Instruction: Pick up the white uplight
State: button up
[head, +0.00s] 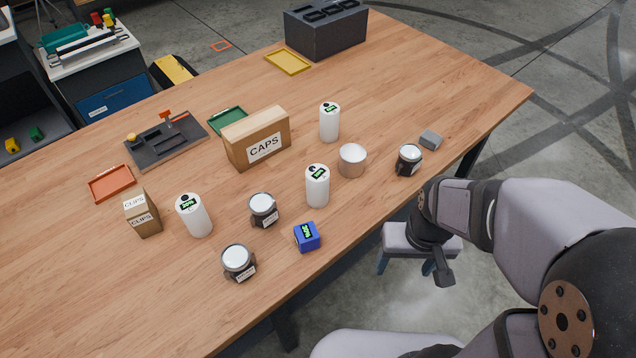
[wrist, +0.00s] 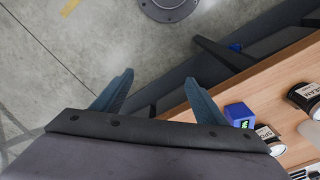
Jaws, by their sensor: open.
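Three white cylinders with a green display and a dark spot on top could each be the white uplight; I cannot tell which is meant. One stands at the back (head: 329,124), one in the middle near the blue cube (head: 317,188), one at the left (head: 195,217). All are upright and apart from each other. My gripper (head: 405,268) is open and empty, off the table's front edge, over the floor.
A blue cube with a green display (head: 307,237) sits near the front edge. Dark jars (head: 263,211) (head: 238,263) (head: 408,160), a pale tin (head: 352,161) and a grey block (head: 430,140) stand around the cylinders. A CAPS box (head: 256,139) stands behind.

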aim_at(321, 184)
jog(key=w+a+r+n+t+y, duration=0.1)
jog(key=w+a+r+n+t, duration=0.1)
jog(key=w+a+t, duration=0.35)
jog(key=w+a+r+n+t+y+p, duration=0.1)
jog(key=w+a+r+n+t, duration=0.15)
jog(key=w, duration=0.65)
jog(key=w+a+r+n+t+y, duration=0.25)
jog(key=w+a+t, duration=0.2)
jog(key=w, duration=0.25)
jog(key=a+f, duration=0.1)
jog(key=a+m+t+b, duration=0.1)
jog(key=a, duration=0.1)
jog(key=s+a+f+t+y, duration=0.1)
jog(key=a, duration=0.1)
jog(key=shift+f+m+t, duration=0.25)
jog(key=shift+f+m, duration=0.05)
jog(key=shift+m, duration=0.1)
jog(key=shift+s+a+f+t+y+b, duration=0.25)
jog(key=shift+s+a+t+b, duration=0.15)
jog(key=shift+s+t, duration=0.15)
jog(key=shift+s+f+m+b, duration=0.2)
jog(key=shift+s+f+m, duration=0.2)
jog(key=shift+f, duration=0.25)
jog(key=shift+s+f+m+b, duration=0.2)
jog(key=shift+s+f+m, duration=0.15)
jog(key=shift+f, duration=0.25)
jog(key=shift+w+b, duration=0.15)
jog(key=shift+b, duration=0.25)
